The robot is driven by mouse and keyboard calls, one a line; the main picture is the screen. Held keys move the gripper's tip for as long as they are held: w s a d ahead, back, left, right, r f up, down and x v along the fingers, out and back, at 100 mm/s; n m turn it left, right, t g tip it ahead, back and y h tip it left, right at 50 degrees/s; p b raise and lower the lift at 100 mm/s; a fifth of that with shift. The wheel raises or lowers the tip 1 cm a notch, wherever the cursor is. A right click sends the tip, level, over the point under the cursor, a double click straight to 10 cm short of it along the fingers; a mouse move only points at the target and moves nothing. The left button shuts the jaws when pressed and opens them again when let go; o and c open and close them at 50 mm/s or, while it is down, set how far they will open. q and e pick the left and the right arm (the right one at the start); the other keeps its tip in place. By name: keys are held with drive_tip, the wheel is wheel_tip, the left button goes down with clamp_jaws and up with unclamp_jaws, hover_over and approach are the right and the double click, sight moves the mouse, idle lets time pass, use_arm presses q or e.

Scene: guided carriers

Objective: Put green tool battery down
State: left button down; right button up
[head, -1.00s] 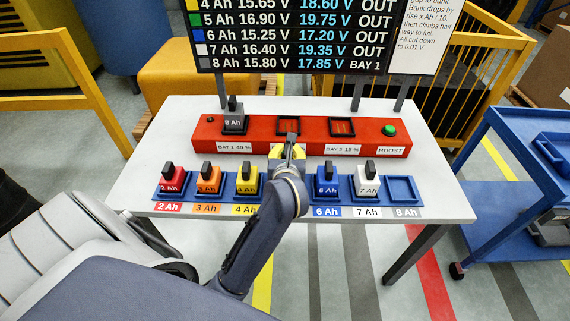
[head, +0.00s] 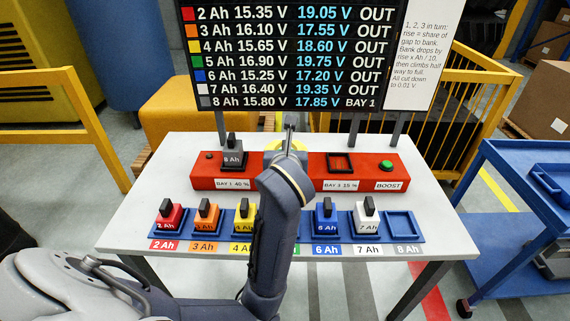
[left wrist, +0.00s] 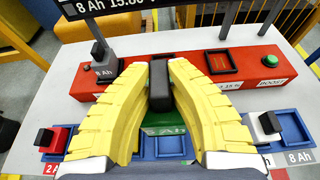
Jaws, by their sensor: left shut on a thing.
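My left gripper (left wrist: 160,75) is shut on the black handle of the green battery (left wrist: 165,125) in the left wrist view. In the head view my left gripper (head: 288,143) is over the middle of the red charger (head: 203,178), and my arm hides the green battery. The grey 8 Ah battery (head: 232,156) stands in bay 1. The bay at the right (head: 341,163) is empty; the middle bay is hidden. I cannot tell whether the green battery touches the charger. My right gripper is not in view.
A blue rack (head: 283,239) holds red (head: 169,217), orange (head: 206,217), yellow (head: 243,217), blue (head: 325,217) and white (head: 366,217) batteries; its 8 Ah slot (head: 403,225) is empty. A green button (head: 386,165) is on the charger. A board (head: 290,60) stands behind.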

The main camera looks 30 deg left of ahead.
use_arm(q)
drive_tip(key=w+a+r, duration=0.4)
drive_tip(key=w+a, duration=0.1)
drive_tip(key=w, duration=0.4)
drive_tip(key=w+a+r, duration=0.5)
drive_tip(key=w, duration=0.3)
drive_tip(key=w+f, duration=0.3)
drive_tip(key=f, duration=1.9)
drive_tip(key=shift+w+a+f, duration=0.15)
drive_tip(key=shift+a+f, duration=0.15)
drive_tip(key=shift+f, duration=0.1)
drive_tip(key=shift+f, duration=0.15)
drive_tip(key=c, duration=1.4)
unclamp_jaws()
drive_tip(key=shift+c, duration=0.2)
